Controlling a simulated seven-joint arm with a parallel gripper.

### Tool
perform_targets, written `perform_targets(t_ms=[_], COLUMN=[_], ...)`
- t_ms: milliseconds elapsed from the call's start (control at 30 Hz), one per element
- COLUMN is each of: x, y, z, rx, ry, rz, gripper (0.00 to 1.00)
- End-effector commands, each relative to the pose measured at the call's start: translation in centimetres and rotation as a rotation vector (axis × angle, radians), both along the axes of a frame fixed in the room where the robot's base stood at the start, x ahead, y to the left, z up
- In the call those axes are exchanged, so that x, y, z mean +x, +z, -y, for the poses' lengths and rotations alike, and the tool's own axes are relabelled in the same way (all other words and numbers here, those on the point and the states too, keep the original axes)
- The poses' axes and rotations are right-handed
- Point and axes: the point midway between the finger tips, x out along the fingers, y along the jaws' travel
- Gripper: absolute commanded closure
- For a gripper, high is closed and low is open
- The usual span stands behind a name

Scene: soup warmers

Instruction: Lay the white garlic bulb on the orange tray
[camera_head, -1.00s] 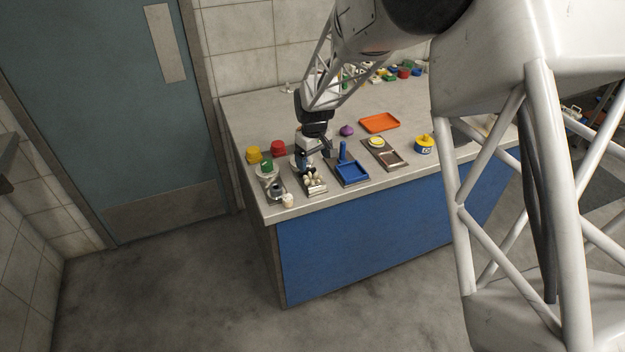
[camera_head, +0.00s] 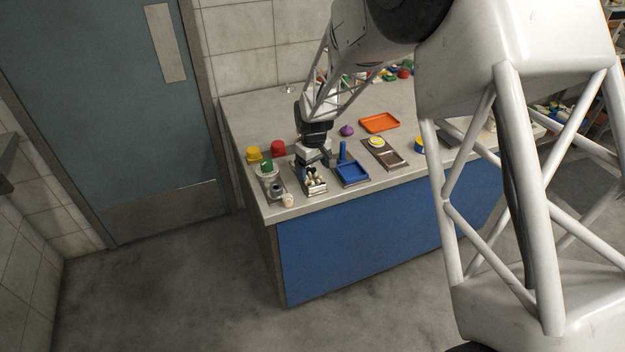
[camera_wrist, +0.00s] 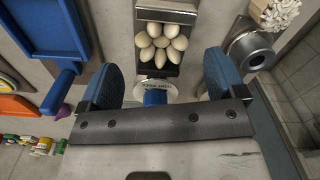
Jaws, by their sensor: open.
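The orange tray (camera_head: 380,122) lies flat and empty at the back of the counter, and its edge shows at the left of the wrist view (camera_wrist: 14,107). I cannot tell for certain which pale thing is the white garlic bulb. A cluster of several egg-shaped white pieces (camera_wrist: 160,43) sits in a dark holder ahead of my gripper. A knobbly white thing (camera_wrist: 276,12) shows at the top right of the wrist view. My gripper (camera_wrist: 162,85) is open, low over the front left counter. A white lettered disc (camera_wrist: 170,87) with a blue part shows between its fingers.
A blue tray (camera_head: 352,173) with an upright handle stands right of my gripper. A purple bulb (camera_head: 347,131) stands behind it. A grey metal cylinder (camera_wrist: 250,52) is close to the right finger. Red (camera_head: 278,148) and yellow (camera_head: 254,154) pieces stand left.

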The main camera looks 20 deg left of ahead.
Motion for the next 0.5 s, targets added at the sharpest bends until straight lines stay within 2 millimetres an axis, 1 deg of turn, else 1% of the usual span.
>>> perform_targets(t_ms=[33,300,500], x=[0.0,0.0,0.0], y=[-0.6,-3.5,-4.3], z=[-0.1,-0.3,-0.3], rx=[-0.001,-0.001,0.0], ry=[0.0,0.0,0.0], rz=[-0.002,0.0,0.0], gripper=[0.11,0.11,0.11])
